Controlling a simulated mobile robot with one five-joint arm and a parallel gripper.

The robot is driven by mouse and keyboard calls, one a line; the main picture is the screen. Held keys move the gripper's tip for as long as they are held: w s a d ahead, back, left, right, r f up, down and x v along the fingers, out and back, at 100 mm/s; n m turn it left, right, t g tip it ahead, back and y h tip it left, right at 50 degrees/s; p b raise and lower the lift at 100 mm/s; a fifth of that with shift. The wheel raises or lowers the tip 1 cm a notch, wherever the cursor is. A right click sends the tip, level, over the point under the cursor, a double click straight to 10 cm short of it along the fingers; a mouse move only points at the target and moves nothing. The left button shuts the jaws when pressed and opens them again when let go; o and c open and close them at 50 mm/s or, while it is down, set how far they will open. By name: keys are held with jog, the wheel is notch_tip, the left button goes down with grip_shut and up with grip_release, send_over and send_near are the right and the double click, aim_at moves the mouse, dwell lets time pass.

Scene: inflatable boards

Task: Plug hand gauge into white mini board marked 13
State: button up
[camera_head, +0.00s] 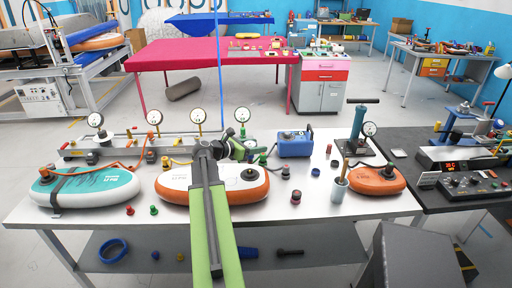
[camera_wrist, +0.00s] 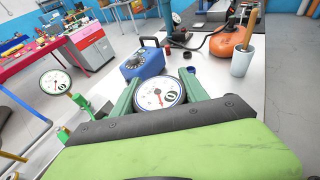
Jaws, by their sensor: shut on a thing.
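My gripper (camera_wrist: 158,84) is shut on a hand gauge (camera_wrist: 159,94), a round white dial with a red needle, between its green fingers. In the head view my gripper (camera_head: 241,148) is over the back of the middle board, and my arm hides the held gauge. The middle board (camera_head: 182,184) is a small white board with an orange rim and a dark valve near its right end. My arm crosses over it. Its marking is too small to read. A teal and white board (camera_head: 85,190) lies at the left, and an orange board (camera_head: 377,181) at the right.
Behind the boards stands a rail (camera_head: 125,148) with several upright gauges and hoses. A blue box (camera_head: 296,144) with a handle, a hand pump (camera_head: 357,125) and a grey cup (camera_head: 339,193) stand to the right. Small caps and fittings are scattered on the white table.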

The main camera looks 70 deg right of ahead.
jog(key=shift+w+f+b, duration=0.1)
jog(key=shift+f+b, duration=1.4)
jog(key=shift+f, duration=0.45)
jog(key=shift+f, duration=0.15)
jog(key=shift+f+b, duration=0.35)
jog(key=shift+b, duration=0.15)
jog(key=shift+f+b, duration=0.9)
jog(key=shift+b, duration=0.05)
jog(key=o, duration=1.6)
jog(key=shift+c, duration=0.2)
jog(key=shift+r, duration=0.1)
jog(key=p+v, duration=0.5)
jog(key=v, duration=1.2)
jog(key=shift+a, duration=0.2)
